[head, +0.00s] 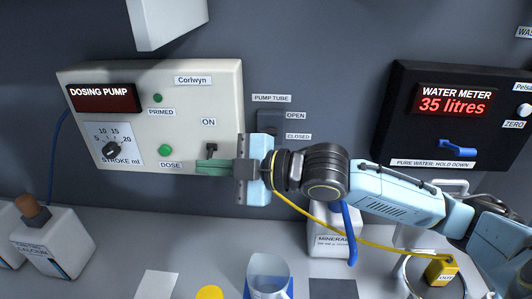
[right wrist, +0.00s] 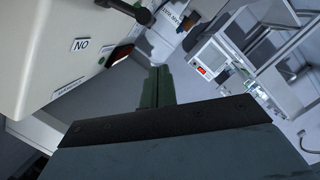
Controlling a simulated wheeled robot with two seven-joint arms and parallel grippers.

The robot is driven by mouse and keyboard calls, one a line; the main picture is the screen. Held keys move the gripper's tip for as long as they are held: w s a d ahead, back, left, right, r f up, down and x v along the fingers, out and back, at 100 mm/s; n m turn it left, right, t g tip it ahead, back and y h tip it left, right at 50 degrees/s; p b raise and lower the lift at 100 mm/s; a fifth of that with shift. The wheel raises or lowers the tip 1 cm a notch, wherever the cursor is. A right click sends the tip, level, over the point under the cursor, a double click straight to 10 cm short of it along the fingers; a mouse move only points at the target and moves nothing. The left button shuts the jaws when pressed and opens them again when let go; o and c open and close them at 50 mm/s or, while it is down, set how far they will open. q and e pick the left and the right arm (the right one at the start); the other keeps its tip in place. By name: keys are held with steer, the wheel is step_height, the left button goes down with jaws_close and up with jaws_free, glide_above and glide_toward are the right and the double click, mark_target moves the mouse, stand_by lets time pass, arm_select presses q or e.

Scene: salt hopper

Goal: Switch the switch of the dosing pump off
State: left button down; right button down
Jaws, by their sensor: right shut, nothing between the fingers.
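The dosing pump (head: 185,90) is a cream box on the wall with a dark red display, two green lamps and a stroke dial (head: 110,150). Its black switch (head: 211,148) sits low on the right of the panel, and its lever appears to point up toward the ON label. My right gripper (head: 200,168) is shut and empty, its green fingers just below the switch. I cannot tell whether they touch it. My left gripper is not in view.
A pump tube fitting (head: 269,122) with OPEN and CLOSED labels is right of the pump, partly behind my gripper. A black water meter (head: 455,115) reads 35 litres.

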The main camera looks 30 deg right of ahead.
steer(key=v, duration=0.9)
steer(key=shift+d+b, duration=0.3)
steer(key=shift+d, duration=0.05)
steer(key=shift+s+f, duration=0.1)
steer(key=shift+f, duration=0.05)
stand_by(0.3)
